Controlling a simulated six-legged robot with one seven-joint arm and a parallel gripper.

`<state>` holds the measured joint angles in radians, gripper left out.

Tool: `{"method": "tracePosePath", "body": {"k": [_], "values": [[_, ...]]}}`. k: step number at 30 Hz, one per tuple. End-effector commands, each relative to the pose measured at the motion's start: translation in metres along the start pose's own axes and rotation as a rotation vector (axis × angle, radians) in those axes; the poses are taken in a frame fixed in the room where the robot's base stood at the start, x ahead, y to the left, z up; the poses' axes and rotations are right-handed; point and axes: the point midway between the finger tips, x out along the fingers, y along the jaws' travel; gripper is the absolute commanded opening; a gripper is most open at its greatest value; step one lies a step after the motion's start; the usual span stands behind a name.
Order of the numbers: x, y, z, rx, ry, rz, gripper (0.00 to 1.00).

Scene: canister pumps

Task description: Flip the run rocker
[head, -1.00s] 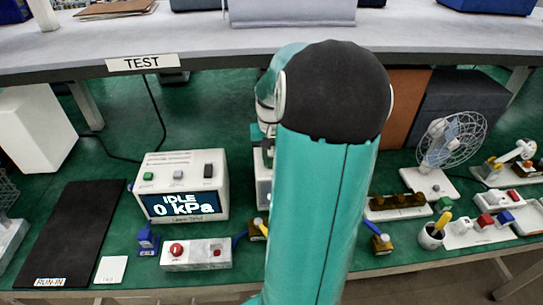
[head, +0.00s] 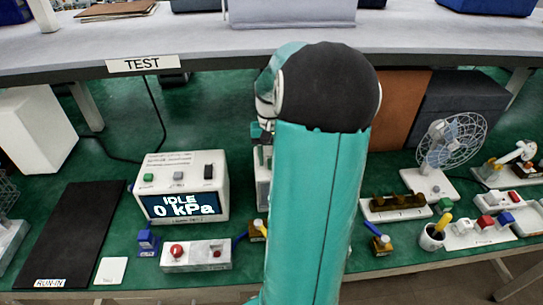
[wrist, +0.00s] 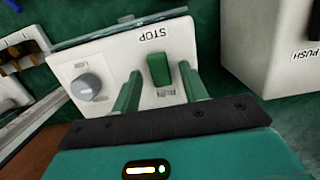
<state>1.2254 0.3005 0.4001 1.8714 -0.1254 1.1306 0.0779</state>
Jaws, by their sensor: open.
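A green rocker (wrist: 159,70) sits on the front panel of a white unit (wrist: 118,65) in the wrist view. The rocker is hidden behind my arm in the head view, where only a strip of a white unit (head: 263,185) shows left of the arm.
A grey knob (wrist: 89,88) is left of the rocker, and a white box (wrist: 265,50) marked PUSH stands at right. In the head view, a tester (head: 181,186) reads IDLE 0 kPa, a red-button box (head: 196,256) lies in front, and a fan (head: 447,145) stands right.

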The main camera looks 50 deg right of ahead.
Motion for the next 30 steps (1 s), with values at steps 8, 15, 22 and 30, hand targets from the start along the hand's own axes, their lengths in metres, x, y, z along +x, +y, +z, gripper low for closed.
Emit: {"method": "tracePosePath", "body": {"k": [8,15,22,30], "values": [[-0.041,0.000,-0.001,-0.001,0.006,0.001,0.44],[-0.095,-0.001,-0.001,-0.001,0.006,0.001,0.44],[-0.130,-0.001,-0.001,-0.001,0.003,0.000,0.44],[-0.137,0.000,0.000,0.000,0.001,0.000,0.44]]}}
